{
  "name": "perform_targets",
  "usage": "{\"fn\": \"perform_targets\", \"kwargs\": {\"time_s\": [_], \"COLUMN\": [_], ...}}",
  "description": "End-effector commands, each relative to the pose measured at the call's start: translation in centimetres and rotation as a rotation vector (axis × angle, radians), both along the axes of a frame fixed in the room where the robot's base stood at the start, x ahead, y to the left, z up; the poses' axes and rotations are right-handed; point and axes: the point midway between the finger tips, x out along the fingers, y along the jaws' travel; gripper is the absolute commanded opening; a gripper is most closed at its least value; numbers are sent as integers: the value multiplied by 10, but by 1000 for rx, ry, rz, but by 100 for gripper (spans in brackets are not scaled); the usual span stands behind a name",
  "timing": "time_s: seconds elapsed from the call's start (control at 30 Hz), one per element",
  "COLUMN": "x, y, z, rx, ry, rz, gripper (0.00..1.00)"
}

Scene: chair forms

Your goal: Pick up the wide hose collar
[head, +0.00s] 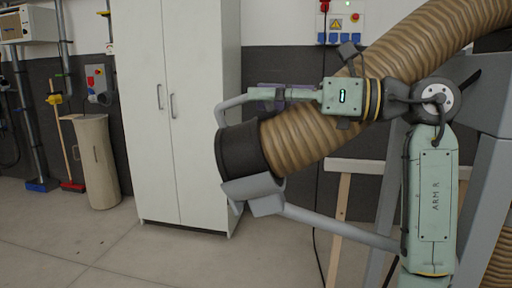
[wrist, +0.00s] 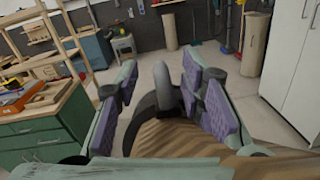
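The wide hose collar (head: 238,152) is a dark, broad ring on the end of a thick tan ribbed hose (head: 305,138). A grey curved bar (head: 232,107) rises from its upper side, and a grey bracket (head: 252,190) sits under it. My gripper (head: 278,97) is at the collar's upper edge, above the hose end. In the wrist view, the purple-padded fingers of my gripper (wrist: 165,110) stand wide apart. The dark collar (wrist: 145,122) and the grey bar (wrist: 189,68) show between them, with a gap at the left finger. Contact at the right finger cannot be told.
A white cabinet (head: 180,100) stands behind the collar. A tan bin (head: 95,160) stands at the left wall. A grey pole (head: 335,227) runs right from the bracket. The wrist view shows a green drawer bench (wrist: 45,125) at left. Floor is clear at front left.

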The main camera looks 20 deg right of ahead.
Motion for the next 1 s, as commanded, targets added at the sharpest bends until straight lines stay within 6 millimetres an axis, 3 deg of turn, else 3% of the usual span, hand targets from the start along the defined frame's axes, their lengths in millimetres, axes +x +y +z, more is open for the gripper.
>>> {"fn": "perform_targets", "kwargs": {"time_s": [0.13, 0.37, 0.9, 1.0], "x": [13, 14, 14, 14], "y": [16, 18, 18, 18], "z": [0, 0, 0, 0], "rx": [2, 2, 2, 2], "ry": [0, 0, 0, 0], "rz": [2, 0, 1, 1], "gripper": [36, 36, 0, 0]}}
